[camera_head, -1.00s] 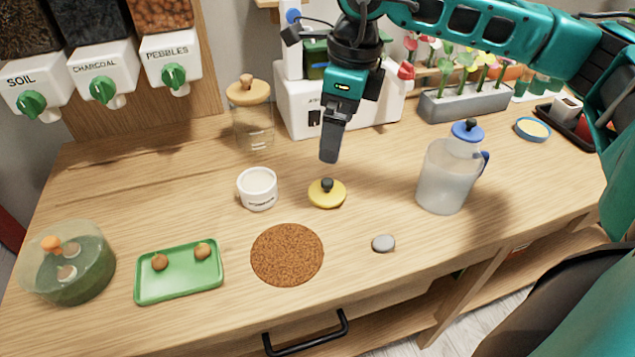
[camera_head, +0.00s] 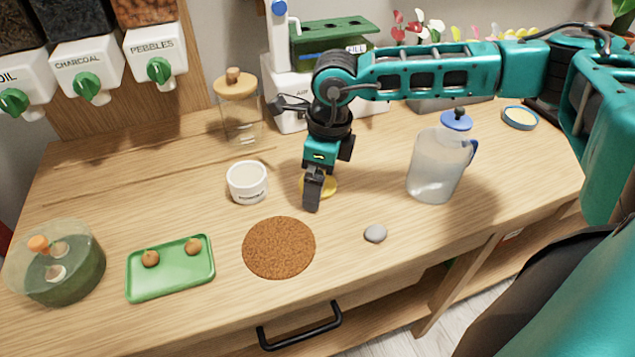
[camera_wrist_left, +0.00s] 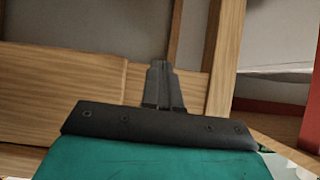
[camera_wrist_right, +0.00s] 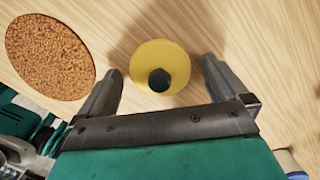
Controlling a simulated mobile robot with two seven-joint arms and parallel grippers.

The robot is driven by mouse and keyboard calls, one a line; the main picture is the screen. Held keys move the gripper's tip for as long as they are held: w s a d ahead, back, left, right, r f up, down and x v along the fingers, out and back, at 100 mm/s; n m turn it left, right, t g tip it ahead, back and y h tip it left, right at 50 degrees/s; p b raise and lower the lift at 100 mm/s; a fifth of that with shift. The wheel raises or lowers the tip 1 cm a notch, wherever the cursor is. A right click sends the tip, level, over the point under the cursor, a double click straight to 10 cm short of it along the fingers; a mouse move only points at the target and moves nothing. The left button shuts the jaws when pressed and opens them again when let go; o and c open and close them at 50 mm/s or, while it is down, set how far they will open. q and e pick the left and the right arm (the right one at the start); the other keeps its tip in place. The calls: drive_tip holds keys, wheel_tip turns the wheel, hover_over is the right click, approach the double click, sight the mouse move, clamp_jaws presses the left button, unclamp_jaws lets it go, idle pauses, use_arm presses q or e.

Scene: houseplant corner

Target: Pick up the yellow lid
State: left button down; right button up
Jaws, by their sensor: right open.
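The yellow lid (camera_head: 326,187) lies on the wooden table, partly hidden behind my right gripper (camera_head: 312,200) in the head view. In the right wrist view the yellow lid (camera_wrist_right: 160,62) shows whole, with its dark knob pointing toward the camera. My right gripper (camera_wrist_right: 165,88) is open, pointing down over the lid, with one finger on each side of the knob. Nothing is between its fingers that it grips. My left gripper (camera_wrist_left: 164,85) shows only in the left wrist view. Its fingers are together and empty, in front of wooden furniture parts.
A white cup (camera_head: 248,182) stands just left of the lid. A round brown mat (camera_head: 279,247) lies in front, with a grey stone (camera_head: 375,233) to its right. A blue-lidded jug (camera_head: 438,165) stands right; a green tray (camera_head: 170,268) lies left.

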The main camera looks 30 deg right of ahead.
drive_tip(key=c, duration=1.1)
drive_tip(key=shift+r, duration=0.2)
